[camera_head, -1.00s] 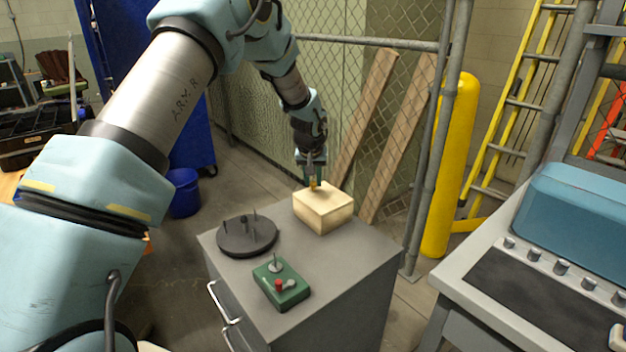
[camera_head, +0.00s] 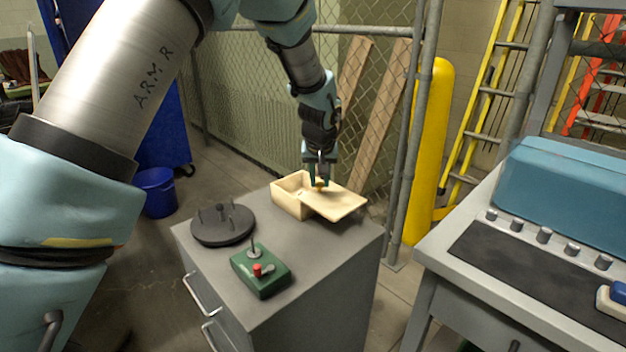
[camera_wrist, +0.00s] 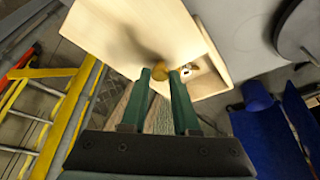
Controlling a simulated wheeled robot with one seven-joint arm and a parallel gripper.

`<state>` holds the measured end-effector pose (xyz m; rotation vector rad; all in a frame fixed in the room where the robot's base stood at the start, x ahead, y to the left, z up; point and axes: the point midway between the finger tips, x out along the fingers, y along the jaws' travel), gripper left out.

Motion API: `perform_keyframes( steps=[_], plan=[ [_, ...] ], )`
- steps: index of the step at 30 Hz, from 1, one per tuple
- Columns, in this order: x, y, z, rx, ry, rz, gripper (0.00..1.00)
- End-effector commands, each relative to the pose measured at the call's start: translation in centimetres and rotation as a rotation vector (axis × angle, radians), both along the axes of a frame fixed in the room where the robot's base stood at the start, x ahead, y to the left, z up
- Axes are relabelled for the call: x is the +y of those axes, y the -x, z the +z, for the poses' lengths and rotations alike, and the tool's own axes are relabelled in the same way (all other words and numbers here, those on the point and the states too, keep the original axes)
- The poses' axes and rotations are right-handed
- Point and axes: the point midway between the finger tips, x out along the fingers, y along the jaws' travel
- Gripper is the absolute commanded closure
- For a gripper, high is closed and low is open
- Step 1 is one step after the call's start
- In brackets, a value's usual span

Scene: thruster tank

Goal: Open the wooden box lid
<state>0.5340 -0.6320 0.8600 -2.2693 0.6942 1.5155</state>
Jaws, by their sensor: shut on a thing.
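The wooden box (camera_head: 290,197) stands on the grey cabinet, its left part open so that its inside shows. The pale wooden lid (camera_head: 341,204) is shifted to the right and overhangs the box; whether it still rests on the rim I cannot tell. My gripper (camera_head: 319,184) points down over the lid and is shut on its small brass-coloured knob. In the wrist view the knob (camera_wrist: 160,76) is between the green fingertips, with the lid (camera_wrist: 135,32) beyond and the box (camera_wrist: 208,75) partly uncovered. Something small shows inside the box.
A black disc with pegs (camera_head: 223,225) and a green control box (camera_head: 260,272) with a red button sit on the grey cabinet (camera_head: 310,262) left of and in front of the wooden box. A chain-link fence (camera_head: 255,95) and its post stand behind. A workbench (camera_head: 455,262) is at the right.

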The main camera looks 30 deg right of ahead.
Motion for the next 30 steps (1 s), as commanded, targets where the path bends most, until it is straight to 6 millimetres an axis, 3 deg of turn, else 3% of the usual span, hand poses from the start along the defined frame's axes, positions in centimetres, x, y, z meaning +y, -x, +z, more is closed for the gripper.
perform_keyframes(
  steps=[5, 6, 13, 23, 30],
  plan=[
    [0.0, 0.0, 0.1, 0.000, 0.000, 0.000, 1.00],
    [0.0, 0.0, 0.1, 0.000, 0.000, 0.000, 0.69],
    [0.0, -0.1, 0.0, 0.000, 0.000, 0.000, 0.43],
    [0.1, 0.0, 0.3, 0.000, 0.000, 0.000, 0.41],
    [0.8, 1.2, 3.7, -0.002, 0.004, 0.000, 0.41]
  ],
)
